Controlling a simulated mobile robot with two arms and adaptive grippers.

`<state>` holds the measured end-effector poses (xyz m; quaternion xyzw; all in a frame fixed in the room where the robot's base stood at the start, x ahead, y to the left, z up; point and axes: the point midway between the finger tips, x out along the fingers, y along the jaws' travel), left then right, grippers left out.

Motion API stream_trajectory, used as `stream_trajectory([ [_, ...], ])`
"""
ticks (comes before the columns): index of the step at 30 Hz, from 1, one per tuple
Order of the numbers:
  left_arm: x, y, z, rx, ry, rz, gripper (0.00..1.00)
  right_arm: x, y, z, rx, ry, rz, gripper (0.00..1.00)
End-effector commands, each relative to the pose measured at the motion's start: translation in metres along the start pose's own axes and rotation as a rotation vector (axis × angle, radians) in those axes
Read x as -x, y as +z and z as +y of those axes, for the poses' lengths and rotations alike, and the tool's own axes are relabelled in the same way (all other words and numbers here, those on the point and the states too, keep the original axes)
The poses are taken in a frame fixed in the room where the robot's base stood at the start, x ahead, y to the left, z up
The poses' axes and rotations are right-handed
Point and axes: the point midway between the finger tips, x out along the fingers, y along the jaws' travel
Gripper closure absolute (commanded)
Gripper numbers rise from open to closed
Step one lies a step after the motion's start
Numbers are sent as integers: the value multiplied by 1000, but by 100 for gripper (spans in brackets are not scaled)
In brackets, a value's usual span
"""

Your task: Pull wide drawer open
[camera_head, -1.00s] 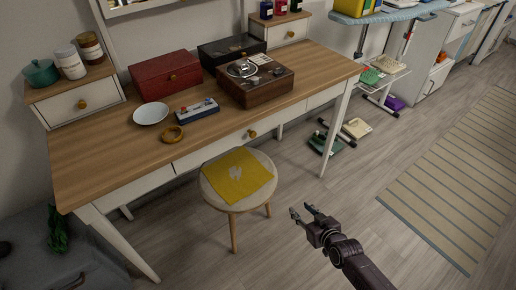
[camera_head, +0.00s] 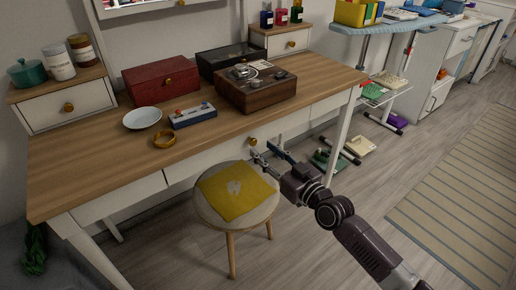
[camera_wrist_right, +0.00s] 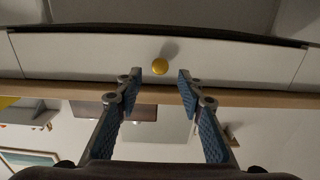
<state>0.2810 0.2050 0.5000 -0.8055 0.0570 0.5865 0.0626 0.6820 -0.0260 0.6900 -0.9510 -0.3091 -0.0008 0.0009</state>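The wide drawer (camera_head: 212,157) is a white front under the wooden desk top, with a round yellow knob (camera_head: 253,142). It sits flush, with no visible gap. My right gripper (camera_head: 266,151) is at the desk's front edge, close to the knob. In the right wrist view the drawer front (camera_wrist_right: 70,58) spans the picture, and the knob (camera_wrist_right: 160,67) lies between the open blue-padded fingers (camera_wrist_right: 160,80). The fingers do not touch the knob there; the remaining distance is hard to judge. My left gripper is not in view.
A round stool (camera_head: 245,222) with a yellow cloth (camera_head: 235,190) stands in front of the drawer, left of my right gripper. The desk top (camera_head: 90,165) bears boxes, a white dish and a yellow ring.

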Motion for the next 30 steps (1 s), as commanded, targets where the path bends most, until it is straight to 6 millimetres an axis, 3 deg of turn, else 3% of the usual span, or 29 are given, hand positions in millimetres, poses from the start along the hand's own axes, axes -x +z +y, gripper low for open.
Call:
stream_trajectory([
  [7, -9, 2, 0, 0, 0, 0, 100, -32, 1, 0, 0, -1, 0, 65],
  [18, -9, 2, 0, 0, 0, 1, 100, -38, 1, 0, 2, 0, -2, 65],
  [27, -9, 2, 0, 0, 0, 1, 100, -38, 1, 0, 1, 0, -2, 98],
  [30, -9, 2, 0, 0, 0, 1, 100, -38, 1, 0, 1, 0, -2, 100],
])
